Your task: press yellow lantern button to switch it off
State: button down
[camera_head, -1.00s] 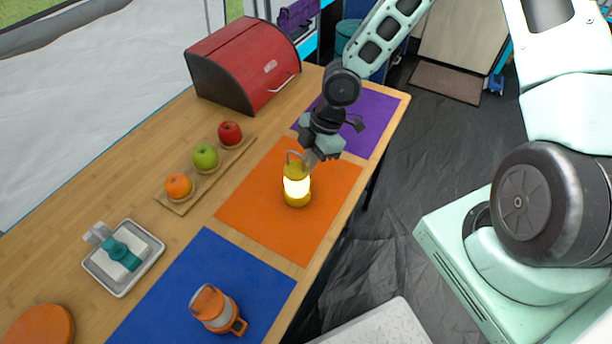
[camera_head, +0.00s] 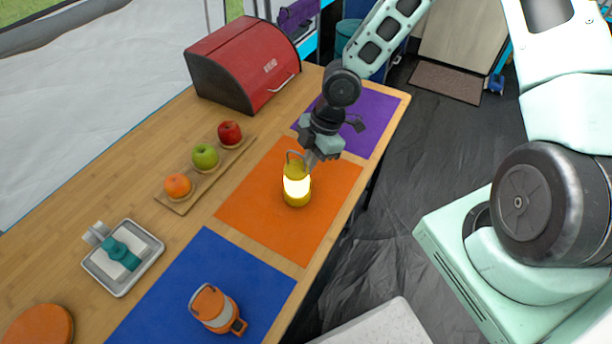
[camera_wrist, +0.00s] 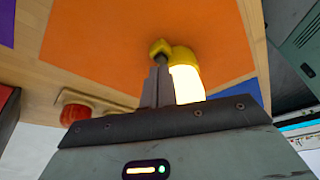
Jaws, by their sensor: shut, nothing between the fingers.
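The yellow lantern (camera_head: 297,186) stands upright on the orange mat (camera_head: 253,218), and its body glows. Its grey handle loop rises over the top. My gripper (camera_head: 312,160) is shut and empty, with its fingertips right at the upper right side of the lantern. In the wrist view my shut fingers (camera_wrist: 160,62) reach a small yellow knob-like part (camera_wrist: 160,47) beside the glowing lantern (camera_wrist: 187,82). The fingertips seem to touch or nearly touch that part; I cannot tell which. A separate button is not clearly visible.
A wooden board (camera_head: 187,203) holds an orange, a green apple and a red apple. A red bread box (camera_head: 243,65) stands at the back. A purple mat (camera_head: 380,117) lies behind my gripper.

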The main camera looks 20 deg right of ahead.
jog(key=shift+f+b, duration=0.45)
jog(key=shift+f, duration=0.25)
dwell(0.4)
notch_tip(320, 180, up, 7)
jog(key=p, duration=0.7)
dwell(0.5)
jog(key=s+a+r+m+h, duration=0.1)
jog(key=s+a+r+m, duration=0.1)
jog(key=s+r+m, duration=0.2)
jog(key=s+a+r+m+h, duration=0.1)
jog(key=s+a+r+m, duration=0.1)
jog(key=s+r, duration=0.7)
jog(key=s+a+r+m+h, duration=0.1)
jog(key=s+r+m, duration=0.4)
jog(key=r, duration=0.5)
jog(key=shift+s+a+m, duration=0.3)
jog(key=shift+s+a, duration=0.55)
jog(key=shift+s, duration=0.2)
